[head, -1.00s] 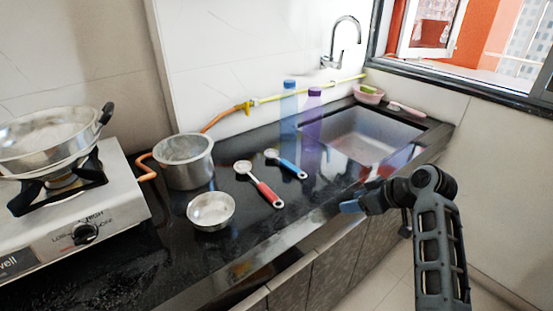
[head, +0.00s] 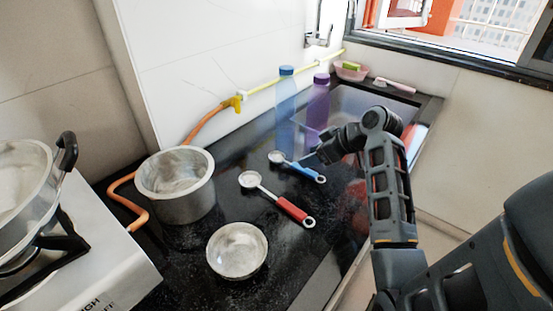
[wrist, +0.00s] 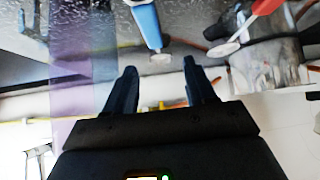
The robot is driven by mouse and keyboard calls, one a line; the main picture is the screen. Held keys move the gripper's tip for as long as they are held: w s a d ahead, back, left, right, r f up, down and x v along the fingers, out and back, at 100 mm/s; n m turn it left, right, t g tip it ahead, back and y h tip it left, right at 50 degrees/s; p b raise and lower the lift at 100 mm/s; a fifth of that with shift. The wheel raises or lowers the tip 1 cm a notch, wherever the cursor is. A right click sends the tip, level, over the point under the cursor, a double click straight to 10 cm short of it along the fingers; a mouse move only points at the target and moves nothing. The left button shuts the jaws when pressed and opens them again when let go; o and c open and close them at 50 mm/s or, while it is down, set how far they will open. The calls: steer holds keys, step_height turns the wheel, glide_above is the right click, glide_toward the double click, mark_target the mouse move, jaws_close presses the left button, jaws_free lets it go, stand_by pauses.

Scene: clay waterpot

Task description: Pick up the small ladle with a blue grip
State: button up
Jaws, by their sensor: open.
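The small ladle with a blue grip (head: 305,172) lies on the black counter, its bowl toward the far left and its grip toward the front right. In the wrist view its blue grip (wrist: 146,22) comes in from the top edge, with the small metal bowl just past the fingertips. My gripper (head: 319,154) is beside and seemingly just above this ladle in the head view. In the wrist view my gripper (wrist: 160,67) has its two fingers apart with nothing between them. Whether a finger touches the ladle cannot be told.
A red-gripped ladle (head: 295,211) lies nearby, in front. A metal bowl (head: 237,252) and a pot (head: 176,190) stand to the left. A blue bottle (head: 286,110) and a purple bottle (head: 318,105) stand behind, close to my gripper. The sink is at the right.

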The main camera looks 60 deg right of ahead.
mark_target(293, 163)
steer(key=shift+w+d+f, duration=0.1)
steer(key=shift+w+f, duration=0.35)
steer(key=shift+w, duration=0.05)
steer(key=x, duration=0.4)
steer(key=p+x, duration=0.1)
steer(key=x, duration=0.1)
steer(key=shift+d+f, duration=0.2)
steer(key=shift+d, duration=0.1)
steer(key=shift+c, duration=0.3)
jaws_close()
